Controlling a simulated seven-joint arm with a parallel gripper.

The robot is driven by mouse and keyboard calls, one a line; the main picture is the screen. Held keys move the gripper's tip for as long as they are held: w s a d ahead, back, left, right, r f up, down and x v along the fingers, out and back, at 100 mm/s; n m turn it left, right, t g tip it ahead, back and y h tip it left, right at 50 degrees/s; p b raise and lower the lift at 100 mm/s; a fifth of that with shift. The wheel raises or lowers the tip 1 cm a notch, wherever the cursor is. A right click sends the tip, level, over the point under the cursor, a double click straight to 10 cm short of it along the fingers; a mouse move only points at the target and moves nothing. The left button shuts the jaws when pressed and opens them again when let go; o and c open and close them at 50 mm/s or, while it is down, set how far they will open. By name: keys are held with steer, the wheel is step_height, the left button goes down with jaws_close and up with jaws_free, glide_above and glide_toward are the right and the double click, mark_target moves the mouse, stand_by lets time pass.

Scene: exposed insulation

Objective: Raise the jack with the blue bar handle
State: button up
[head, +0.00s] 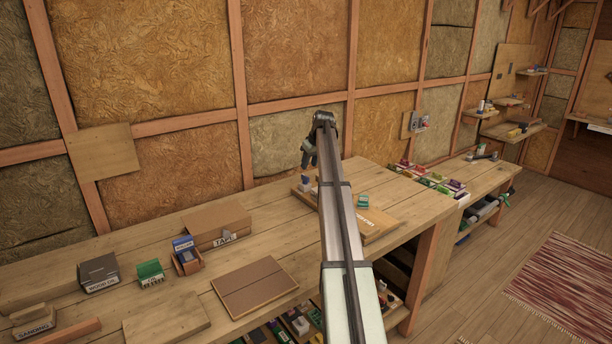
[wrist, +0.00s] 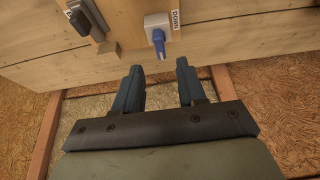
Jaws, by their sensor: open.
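In the wrist view, a short blue handle (wrist: 158,42) sticks out from a pale grey block (wrist: 157,24) mounted on a wooden board. A label reading DOWN (wrist: 176,20) is beside it. My gripper (wrist: 158,76) is open and empty, its two dark blue fingers pointing at the board with the blue handle between their lines, apart from both. In the head view, my gripper (head: 309,153) is above the back of the workbench, close to a small grey and blue item (head: 306,183) on a wooden board (head: 380,228). My arm hides part of that board.
A black-handled item (wrist: 81,17) sits left of the grey block in the wrist view. In the head view, a green box (head: 362,201) stands right of my arm. A cardboard box (head: 215,222) and several small boxes lie on the bench's left. The insulated wall stands close behind.

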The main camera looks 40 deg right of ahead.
mark_target(305, 176)
steer(key=shift+x, duration=3.45)
jaws_close()
